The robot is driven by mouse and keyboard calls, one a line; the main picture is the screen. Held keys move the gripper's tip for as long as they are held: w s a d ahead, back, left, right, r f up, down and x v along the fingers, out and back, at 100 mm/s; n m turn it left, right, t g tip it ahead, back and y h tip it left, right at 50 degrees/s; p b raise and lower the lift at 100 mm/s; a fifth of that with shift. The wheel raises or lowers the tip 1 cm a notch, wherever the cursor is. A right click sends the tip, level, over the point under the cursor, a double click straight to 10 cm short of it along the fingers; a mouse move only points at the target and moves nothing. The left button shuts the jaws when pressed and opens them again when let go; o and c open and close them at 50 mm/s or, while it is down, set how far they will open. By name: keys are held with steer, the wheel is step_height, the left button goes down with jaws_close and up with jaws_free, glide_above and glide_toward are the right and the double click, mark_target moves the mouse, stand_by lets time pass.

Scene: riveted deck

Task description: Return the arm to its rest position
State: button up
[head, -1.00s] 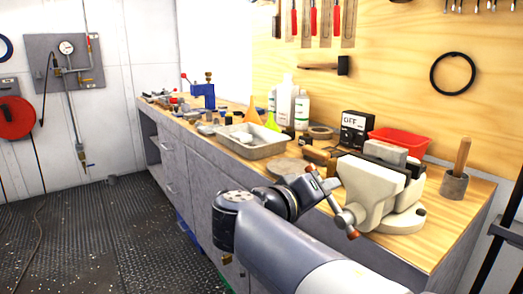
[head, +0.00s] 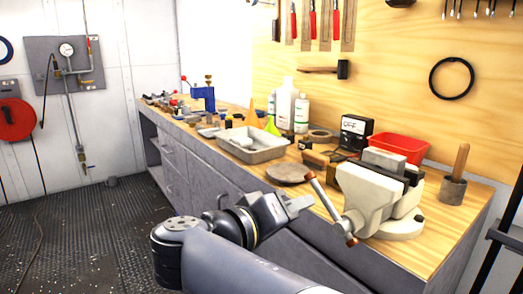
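My arm reaches in from the bottom of the head view, bent at its elbow. My gripper (head: 299,204) is at the end of the wrist, pointing right, in front of the bench's front edge and left of the vise handle. It is small and seen from the side, so its finger gap does not show. I see nothing hanging from it. The cream bench vise (head: 372,195) stands at the bench's right end, with its slanted handle (head: 324,196) close to my gripper in the picture.
The wooden workbench (head: 460,222) runs along the wall. On it are a metal tray (head: 265,156), a round disc (head: 287,173), a red bin (head: 398,147), white bottles (head: 301,113) and a blue press (head: 203,97). The dark floor (head: 80,235) at left is mostly clear.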

mark_target(320, 197)
steer(key=b+x, duration=0.1)
steer(key=x, duration=0.8)
steer(key=shift+d+b, duration=0.1)
steer(key=shift+b, duration=0.25)
steer(key=shift+r+n+p, duration=0.2)
steer(key=shift+n+p, duration=0.1)
steer(key=shift+p, duration=0.55)
steer(key=shift+w+a+f+n+p, duration=0.1)
steer(key=shift+a+f+n+p, duration=0.25)
steer(key=shift+p, duration=0.2)
steer(key=shift+f, duration=0.2)
steer(key=shift+g, duration=0.3)
